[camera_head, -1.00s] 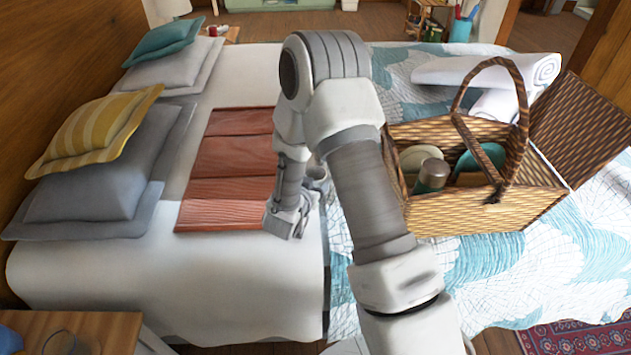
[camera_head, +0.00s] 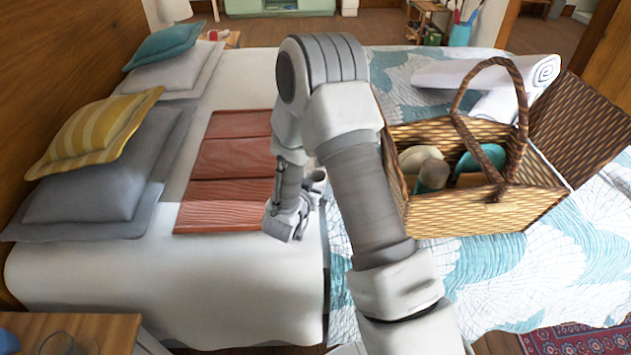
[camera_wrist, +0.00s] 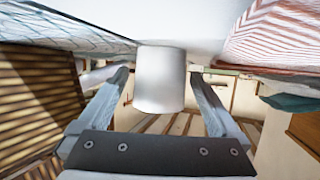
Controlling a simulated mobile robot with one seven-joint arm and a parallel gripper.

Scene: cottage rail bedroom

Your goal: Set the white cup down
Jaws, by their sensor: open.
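The white cup (camera_wrist: 160,80) shows in the wrist view, which is upside down. It stands with its base against the white bed cover, between my fingers. My gripper (camera_wrist: 161,74) is open, with a narrow gap on each side of the cup. In the head view my gripper (camera_head: 311,190) is low over the bed, just right of the red striped cloth. The cup (camera_head: 317,177) shows there only as a small grey-white shape, mostly hidden by my arm.
A wicker picnic basket (camera_head: 475,217) with an open lid stands right of my arm, holding a flask and dishes. The red striped cloth (camera_head: 225,205) lies to the left. Pillows (camera_head: 90,190) line the headboard. White bed cover (camera_head: 230,275) is bare in front.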

